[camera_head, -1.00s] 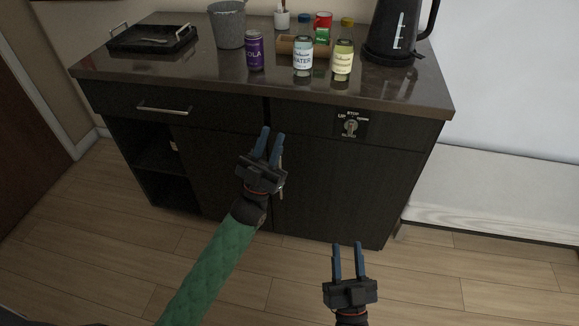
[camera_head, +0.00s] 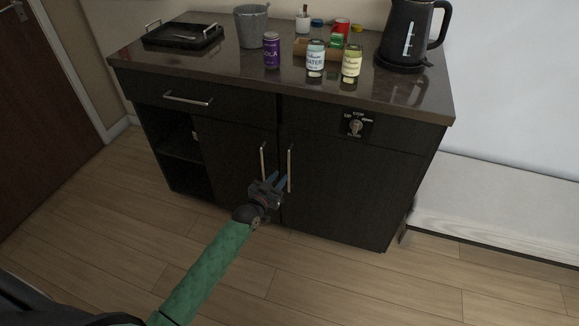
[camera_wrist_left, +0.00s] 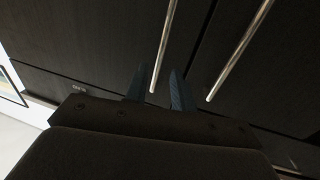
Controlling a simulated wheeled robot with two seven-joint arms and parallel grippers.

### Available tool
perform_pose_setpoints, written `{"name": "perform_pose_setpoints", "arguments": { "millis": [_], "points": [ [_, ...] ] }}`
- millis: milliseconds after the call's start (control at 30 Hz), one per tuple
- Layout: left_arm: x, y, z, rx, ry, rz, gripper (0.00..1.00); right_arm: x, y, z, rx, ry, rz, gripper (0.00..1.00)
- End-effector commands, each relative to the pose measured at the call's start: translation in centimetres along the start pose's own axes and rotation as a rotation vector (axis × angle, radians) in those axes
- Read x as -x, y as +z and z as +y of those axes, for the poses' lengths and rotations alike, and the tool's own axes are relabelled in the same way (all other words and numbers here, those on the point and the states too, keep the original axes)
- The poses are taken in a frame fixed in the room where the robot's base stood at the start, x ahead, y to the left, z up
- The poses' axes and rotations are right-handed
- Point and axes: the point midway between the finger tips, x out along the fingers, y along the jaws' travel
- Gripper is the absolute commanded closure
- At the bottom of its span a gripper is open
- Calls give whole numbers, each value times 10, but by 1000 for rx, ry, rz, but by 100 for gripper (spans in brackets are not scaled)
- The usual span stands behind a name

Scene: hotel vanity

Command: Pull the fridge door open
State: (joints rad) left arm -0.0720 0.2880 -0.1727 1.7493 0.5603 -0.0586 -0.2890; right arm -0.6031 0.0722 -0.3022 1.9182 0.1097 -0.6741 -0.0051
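A dark cabinet has two lower doors that meet near the middle, each with an upright silver bar handle. The right door (camera_head: 345,195), below a knob panel, has its handle (camera_head: 290,168) near its left edge; the left door's handle (camera_head: 263,160) is close beside it. Both doors look shut. My left gripper (camera_head: 278,181) is open, in front of the lower part of the right door's handle. In the left wrist view one bar handle (camera_wrist_left: 164,45) ends between the two blue fingertips (camera_wrist_left: 156,78); I cannot tell whether they surround it. My right gripper is out of view.
The countertop (camera_head: 215,65) holds a tray (camera_head: 183,37), an ice bucket (camera_head: 251,27), a purple can (camera_head: 271,51), bottles (camera_head: 351,62) and a black kettle (camera_head: 405,35). The wooden floor (camera_head: 330,285) before the cabinet is clear.

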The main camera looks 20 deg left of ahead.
Motion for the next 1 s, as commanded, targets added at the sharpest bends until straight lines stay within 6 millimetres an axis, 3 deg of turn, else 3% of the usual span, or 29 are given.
{"name": "perform_pose_setpoints", "arguments": {
  "millis": [500,700,1000],
  "points": [
    [-62,-2,0,0,-1,4,74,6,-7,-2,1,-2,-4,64],
    [-74,-2,0,-1,-1,4,74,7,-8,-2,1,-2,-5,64],
    [-76,-2,0,-1,-1,4,74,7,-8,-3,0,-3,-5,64]
  ]
}}
